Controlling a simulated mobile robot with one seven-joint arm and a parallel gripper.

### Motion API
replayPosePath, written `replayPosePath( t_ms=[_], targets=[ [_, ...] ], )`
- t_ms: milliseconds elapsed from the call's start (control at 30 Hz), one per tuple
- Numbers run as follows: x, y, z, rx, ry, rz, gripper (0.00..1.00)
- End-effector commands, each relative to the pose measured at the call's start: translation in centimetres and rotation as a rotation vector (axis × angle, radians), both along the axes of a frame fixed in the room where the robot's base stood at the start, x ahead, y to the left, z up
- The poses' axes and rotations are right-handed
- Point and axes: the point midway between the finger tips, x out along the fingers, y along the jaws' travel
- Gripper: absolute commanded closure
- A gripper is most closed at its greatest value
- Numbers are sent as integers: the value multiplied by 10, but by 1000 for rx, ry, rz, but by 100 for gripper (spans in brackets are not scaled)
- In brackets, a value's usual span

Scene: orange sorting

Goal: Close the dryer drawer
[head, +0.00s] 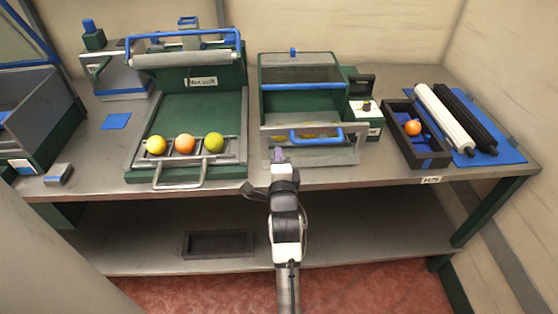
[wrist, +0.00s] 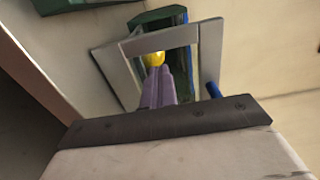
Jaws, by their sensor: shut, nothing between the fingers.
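The dryer is the green box with a clear lid (head: 300,75) at the middle of the bench. Its drawer (head: 345,153), with a grey frame and a blue handle (head: 316,132), stands out at the front. My gripper (head: 279,154) is shut and empty, close to the left part of the drawer front. In the wrist view its purple fingers (wrist: 156,78) point into the opening of the grey drawer frame (wrist: 210,58). A yellow fruit (wrist: 153,58) shows behind the fingertips. I cannot tell whether the fingers touch the drawer.
A green press (head: 200,110) with several fruits in its front tray stands left of the dryer. Right of it are a small green-white device (head: 366,122) and a dark tray (head: 400,135) holding an orange (head: 413,128). A lower shelf (head: 350,235) lies beneath my arm.

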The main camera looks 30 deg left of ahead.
Motion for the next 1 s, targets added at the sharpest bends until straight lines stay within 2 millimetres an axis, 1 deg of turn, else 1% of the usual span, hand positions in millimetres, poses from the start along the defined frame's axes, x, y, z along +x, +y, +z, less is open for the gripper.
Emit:
replayPosePath(
  t_ms=[167, 400, 600, 800, 1000],
  targets=[
    [30, 20, 2, -1, -4, -1, 100],
    [80, 54, 0, 1, -4, 0, 100],
    [115, 78, -1, 1, -3, 0, 100],
    [140, 95, -1, 1, -2, 0, 100],
    [152, 103, 0, 1, -2, 0, 100]
  ],
)
